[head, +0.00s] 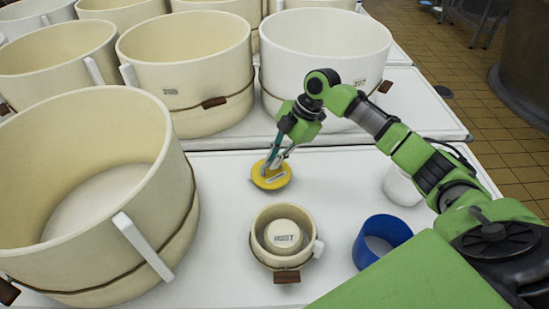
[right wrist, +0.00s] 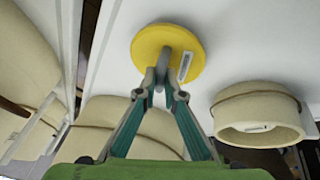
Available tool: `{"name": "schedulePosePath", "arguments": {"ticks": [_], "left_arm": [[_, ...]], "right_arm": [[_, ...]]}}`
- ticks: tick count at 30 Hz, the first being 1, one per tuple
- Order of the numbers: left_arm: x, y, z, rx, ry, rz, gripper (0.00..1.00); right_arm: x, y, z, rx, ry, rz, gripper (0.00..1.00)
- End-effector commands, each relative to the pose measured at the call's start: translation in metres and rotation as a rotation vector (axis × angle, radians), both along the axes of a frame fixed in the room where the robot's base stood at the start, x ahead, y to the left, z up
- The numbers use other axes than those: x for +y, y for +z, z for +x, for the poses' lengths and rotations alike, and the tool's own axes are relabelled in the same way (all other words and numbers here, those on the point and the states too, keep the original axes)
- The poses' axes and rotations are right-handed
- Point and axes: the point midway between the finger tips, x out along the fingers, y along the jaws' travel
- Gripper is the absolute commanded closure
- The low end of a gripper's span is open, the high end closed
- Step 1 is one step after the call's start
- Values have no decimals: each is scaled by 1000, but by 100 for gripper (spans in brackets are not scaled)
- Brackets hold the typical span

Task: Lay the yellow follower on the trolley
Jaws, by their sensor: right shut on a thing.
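The yellow follower (head: 270,179) is a round disc with a pale label and a grey stem. My right gripper (head: 275,158) is shut on this stem, with the disc beneath its fingertips. In the right wrist view the fingertips (right wrist: 160,84) close on the stem in the middle of the yellow follower (right wrist: 148,53). The follower is over the white top of the trolley (head: 219,205); I cannot tell whether it touches it. My left gripper is not in view.
A small cream tub (head: 262,248) with a labelled disc (head: 283,236) inside stands just in front of the follower. A blue ring (head: 368,248) and a white container (head: 402,187) are to the right. Large cream vats (head: 95,190) stand left and behind. White trolley top is bare around the follower.

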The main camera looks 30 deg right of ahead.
Motion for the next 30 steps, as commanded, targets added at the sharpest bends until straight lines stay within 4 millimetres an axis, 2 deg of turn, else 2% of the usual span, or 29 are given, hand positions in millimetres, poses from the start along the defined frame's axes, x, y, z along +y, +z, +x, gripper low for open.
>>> {"name": "schedulePosePath", "arguments": {"ticks": [30], "left_arm": [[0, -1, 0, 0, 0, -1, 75]], "right_arm": [[0, -10, 0, -1, 0, 1, 100]]}}
